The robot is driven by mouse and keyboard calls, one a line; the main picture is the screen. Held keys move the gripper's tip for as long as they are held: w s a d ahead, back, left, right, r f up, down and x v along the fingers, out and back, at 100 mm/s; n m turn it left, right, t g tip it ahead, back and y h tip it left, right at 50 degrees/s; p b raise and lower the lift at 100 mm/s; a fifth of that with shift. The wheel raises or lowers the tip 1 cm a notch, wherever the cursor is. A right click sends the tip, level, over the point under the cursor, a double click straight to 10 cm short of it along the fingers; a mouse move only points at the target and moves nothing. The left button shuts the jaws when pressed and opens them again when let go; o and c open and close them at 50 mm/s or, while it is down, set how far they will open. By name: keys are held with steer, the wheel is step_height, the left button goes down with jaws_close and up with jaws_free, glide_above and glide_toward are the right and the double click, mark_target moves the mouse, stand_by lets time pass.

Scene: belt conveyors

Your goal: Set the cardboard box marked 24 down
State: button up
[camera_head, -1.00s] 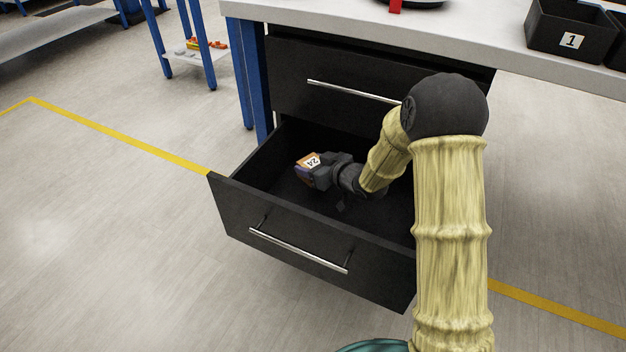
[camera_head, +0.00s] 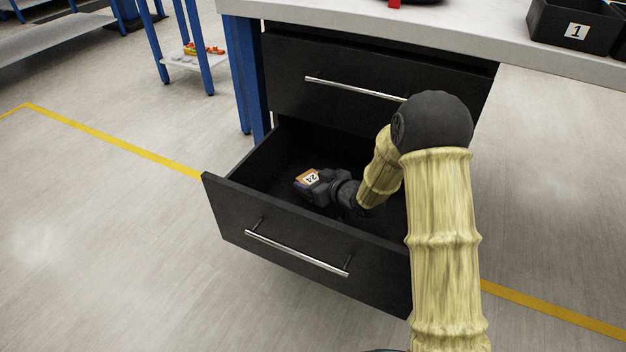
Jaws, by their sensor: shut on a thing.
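The cardboard box marked 24 (camera_head: 308,178) is small and orange-brown with a white label. It is inside the open lower drawer (camera_head: 275,222), toward the drawer's left part. My gripper (camera_head: 318,186) is shut on the box from the right, and the box looks tilted. The drawer front hides the lower part of the drawer, so I cannot tell whether the box touches the drawer floor.
The upper drawer (camera_head: 350,75) is shut above the open one. The white worktop (camera_head: 480,40) overhangs, with a black bin marked 1 (camera_head: 574,32) on it. Blue table legs (camera_head: 250,75) stand at the left. The floor at the left is clear.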

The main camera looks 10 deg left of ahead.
steer(key=shift+s+a+f, duration=0.1)
steer(key=shift+a+f, duration=0.05)
steer(key=shift+f, duration=0.15)
steer(key=o, duration=1)
steer(key=shift+r, duration=0.15)
steer(key=shift+r, duration=0.3)
steer(key=shift+p+v, duration=2.5)
steer(key=shift+v, duration=3.65)
steer(key=shift+r, duration=0.1)
